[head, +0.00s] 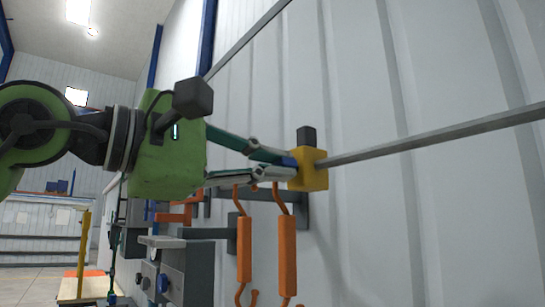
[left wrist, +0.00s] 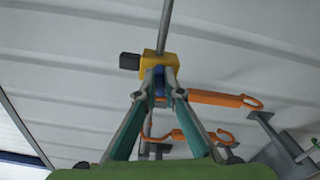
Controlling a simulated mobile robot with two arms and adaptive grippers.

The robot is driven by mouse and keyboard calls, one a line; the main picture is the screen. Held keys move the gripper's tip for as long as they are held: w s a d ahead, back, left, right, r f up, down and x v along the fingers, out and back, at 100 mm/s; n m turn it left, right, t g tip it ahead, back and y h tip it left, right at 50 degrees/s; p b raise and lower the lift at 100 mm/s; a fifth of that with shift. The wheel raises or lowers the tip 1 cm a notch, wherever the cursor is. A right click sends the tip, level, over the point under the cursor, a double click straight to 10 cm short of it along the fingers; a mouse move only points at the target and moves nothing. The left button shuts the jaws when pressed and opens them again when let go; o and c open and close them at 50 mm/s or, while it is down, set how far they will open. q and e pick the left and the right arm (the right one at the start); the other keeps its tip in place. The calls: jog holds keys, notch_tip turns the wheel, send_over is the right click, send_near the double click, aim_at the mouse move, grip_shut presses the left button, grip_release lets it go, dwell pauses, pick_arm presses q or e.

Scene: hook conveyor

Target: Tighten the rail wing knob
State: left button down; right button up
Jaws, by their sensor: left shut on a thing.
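A yellow block (head: 316,172) sits on the grey rail (head: 430,137) that runs along the white wall; it also shows in the left wrist view (left wrist: 154,62). The small blue wing knob (head: 289,161) is on the side of the block that faces my gripper. My left gripper (head: 283,168) reaches in from the left and is shut on the knob. In the left wrist view, the blue knob (left wrist: 159,82) is between the two fingertips, which partly hide it. My right gripper is not in view.
A dark block (head: 307,136) stands up from the yellow block. Orange hooks (head: 287,250) hang just below my fingers from a dark bracket (head: 228,234). A grey unit with knobs (head: 165,275) stands lower left. The wall is close behind the rail.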

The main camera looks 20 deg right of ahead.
pick_arm(q)
jog(key=shift+f+m+p, duration=0.15)
jog(key=shift+m+p, duration=0.85)
jog(key=shift+m, duration=2.8)
jog(key=shift+f, duration=0.1)
jog(key=c, duration=2.2)
grip_release()
jog(key=shift+o, duration=0.2)
jog(key=v, duration=1.2)
